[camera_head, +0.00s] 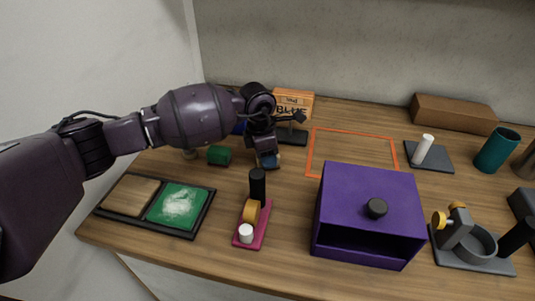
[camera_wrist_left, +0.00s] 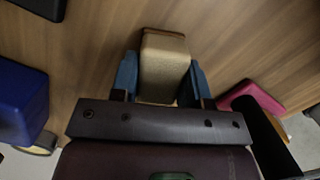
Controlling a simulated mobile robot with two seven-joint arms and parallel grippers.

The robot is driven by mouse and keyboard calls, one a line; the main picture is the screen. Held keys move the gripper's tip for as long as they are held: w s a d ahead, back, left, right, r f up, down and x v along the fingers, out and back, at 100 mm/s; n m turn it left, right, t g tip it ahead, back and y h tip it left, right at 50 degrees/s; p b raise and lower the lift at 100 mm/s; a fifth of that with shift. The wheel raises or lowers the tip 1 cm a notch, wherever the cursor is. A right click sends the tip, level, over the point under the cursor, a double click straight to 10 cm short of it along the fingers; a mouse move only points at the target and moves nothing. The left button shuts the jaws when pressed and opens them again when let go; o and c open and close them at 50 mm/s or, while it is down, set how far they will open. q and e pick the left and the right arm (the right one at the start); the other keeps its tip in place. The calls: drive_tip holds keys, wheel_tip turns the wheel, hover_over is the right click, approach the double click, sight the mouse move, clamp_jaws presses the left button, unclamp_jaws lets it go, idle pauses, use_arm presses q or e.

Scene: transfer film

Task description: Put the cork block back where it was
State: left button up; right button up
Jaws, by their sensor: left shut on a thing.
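The cork block (camera_wrist_left: 164,66) is a pale tan block with a browner far edge, in the left wrist view. My left gripper (camera_wrist_left: 160,80) is shut on it, with one blue finger on each side. In the head view my left gripper (camera_head: 267,161) points down over the middle-left of the table, left of the orange outlined square (camera_head: 313,150). The block is mostly hidden there by the gripper, and I cannot tell whether it touches the table. My right gripper is not in view.
A magenta stand (camera_head: 262,226) and purple box (camera_head: 345,190) stand in front. An orange box (camera_head: 293,98) and dark slab (camera_head: 292,136) stand behind. The outlined square is bare.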

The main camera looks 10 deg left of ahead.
use_arm(q)
drive_tip(key=shift+f, duration=0.15)
drive_tip(key=o, duration=0.9)
wheel_tip(320, 180, up, 12)
drive_tip(key=a, duration=0.1)
drive_tip(key=shift+s+a+r+p, duration=0.2)
drive_tip(key=shift+s+a+p, duration=0.1)
drive_tip(key=shift+s, duration=0.05)
drive_tip(key=shift+s+f, duration=0.1)
